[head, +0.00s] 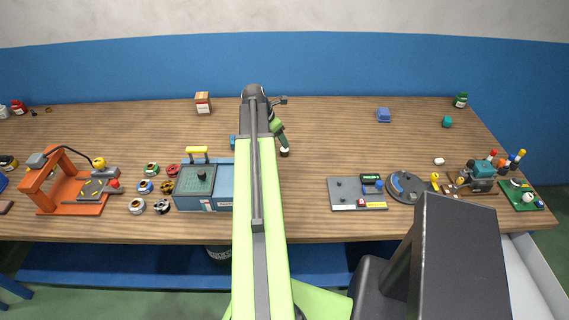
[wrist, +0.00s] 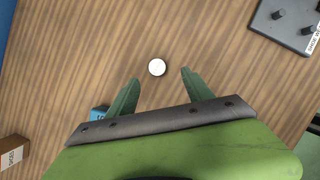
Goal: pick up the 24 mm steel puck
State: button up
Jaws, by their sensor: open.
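The steel puck (wrist: 157,67) shows in the wrist view as a small, pale, round disc lying on the wooden table. My gripper (wrist: 161,76) is open, with one green finger on each side below the puck in the picture. The puck sits just beyond the line of the fingertips, roughly midway between them, and nothing is held. The height of the fingers above the table is hard to tell.
A grey plate with knobs (wrist: 285,22) is at the upper right of the wrist view. A small blue object (wrist: 98,113) lies beside the left finger, and a labelled box (wrist: 13,151) is at lower left. The wood around the puck is clear.

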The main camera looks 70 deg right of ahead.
aim_at(284, 150)
jog(key=b+x, duration=0.1)
jog(key=x, duration=0.2)
jog(key=b+x, duration=0.5)
jog(key=shift+w+d+f, duration=0.1)
jog(key=shift+w+f, duration=0.05)
jog(key=shift+w, duration=0.05)
jog(key=shift+c, duration=0.2)
grip_shut()
